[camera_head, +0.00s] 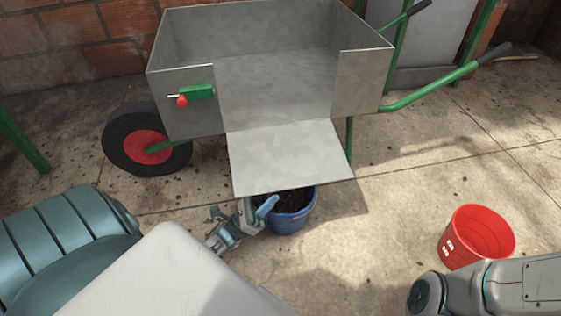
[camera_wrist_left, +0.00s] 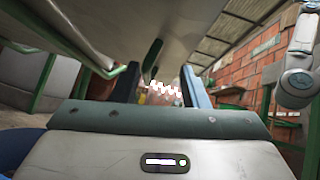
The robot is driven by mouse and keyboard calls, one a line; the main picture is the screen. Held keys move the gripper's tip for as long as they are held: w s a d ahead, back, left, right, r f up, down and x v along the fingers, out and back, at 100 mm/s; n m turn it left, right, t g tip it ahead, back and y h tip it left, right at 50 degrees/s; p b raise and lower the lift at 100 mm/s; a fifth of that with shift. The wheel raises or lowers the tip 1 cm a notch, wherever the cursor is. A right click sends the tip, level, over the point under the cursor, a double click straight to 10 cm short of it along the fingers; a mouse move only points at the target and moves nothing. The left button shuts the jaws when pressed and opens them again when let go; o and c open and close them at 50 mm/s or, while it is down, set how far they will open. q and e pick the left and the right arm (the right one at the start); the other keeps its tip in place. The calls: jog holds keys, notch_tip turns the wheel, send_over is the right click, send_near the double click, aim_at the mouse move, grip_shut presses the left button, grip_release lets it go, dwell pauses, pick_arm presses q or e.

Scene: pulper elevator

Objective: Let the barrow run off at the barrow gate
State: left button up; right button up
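The grey metal barrow (camera_head: 190,112) stands at the back with a green frame and a black wheel with a red hub. Its gate (camera_head: 288,158) hangs open, sloping down toward me, and the box looks empty. A green latch with a red knob (camera_head: 183,100) sits left of the opening. A blue bucket (camera_head: 292,222) with dark contents stands under the gate's lower edge, partly hidden by it. My left gripper (camera_head: 243,212) is open, just below the gate and beside the bucket's left rim. Its spread fingers show in the left wrist view (camera_wrist_left: 162,90) with nothing between them. My right gripper is out of view.
A red bucket (camera_head: 478,236) stands on the concrete floor at the right, close to my right arm. The barrow's green handle (camera_head: 430,88) reaches out to the right. A brick wall (camera_head: 60,45) is behind. The floor between the two buckets is clear.

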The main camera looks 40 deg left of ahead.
pick_arm(q)
jog(key=shift+v, duration=1.75)
jog(key=shift+s, duration=0.1)
